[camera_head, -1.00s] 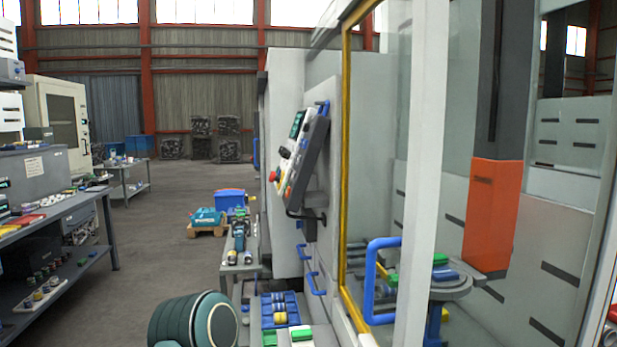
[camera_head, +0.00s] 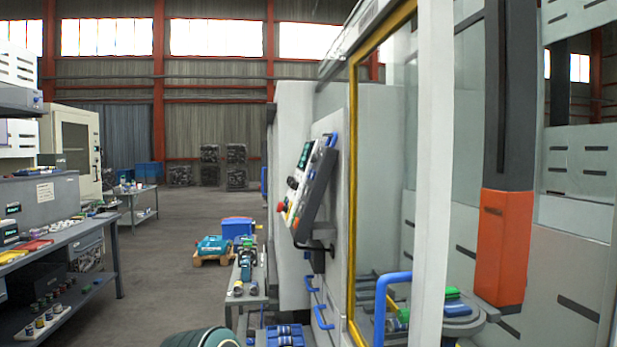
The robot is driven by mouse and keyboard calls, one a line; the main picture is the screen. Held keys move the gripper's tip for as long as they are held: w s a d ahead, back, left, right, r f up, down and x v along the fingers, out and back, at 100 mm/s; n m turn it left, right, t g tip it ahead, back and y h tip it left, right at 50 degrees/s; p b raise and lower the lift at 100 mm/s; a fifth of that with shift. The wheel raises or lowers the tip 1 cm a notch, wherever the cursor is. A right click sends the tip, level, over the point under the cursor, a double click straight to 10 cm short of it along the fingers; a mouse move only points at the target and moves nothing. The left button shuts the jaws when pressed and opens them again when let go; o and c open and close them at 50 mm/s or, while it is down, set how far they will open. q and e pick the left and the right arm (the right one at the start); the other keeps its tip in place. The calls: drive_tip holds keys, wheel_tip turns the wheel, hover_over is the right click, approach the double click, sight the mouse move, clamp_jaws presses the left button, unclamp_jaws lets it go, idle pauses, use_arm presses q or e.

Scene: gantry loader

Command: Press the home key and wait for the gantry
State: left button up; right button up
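The control panel (camera_head: 308,190) with the keys is mounted on the side of the white machine, angled away from me. It shows a small green-lit screen (camera_head: 304,156), a red knob (camera_head: 281,207) and several small keys, too small to tell which is the home key. The gantry shows behind the glass as a dark vertical column (camera_head: 508,95) with an orange lower end (camera_head: 503,245). Neither of my grippers is in view.
A blue door handle (camera_head: 381,310) and yellow-edged door frame (camera_head: 353,200) stand in front. A small table (camera_head: 240,298) with parts is left of the machine. A workbench (camera_head: 60,240) lines the left.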

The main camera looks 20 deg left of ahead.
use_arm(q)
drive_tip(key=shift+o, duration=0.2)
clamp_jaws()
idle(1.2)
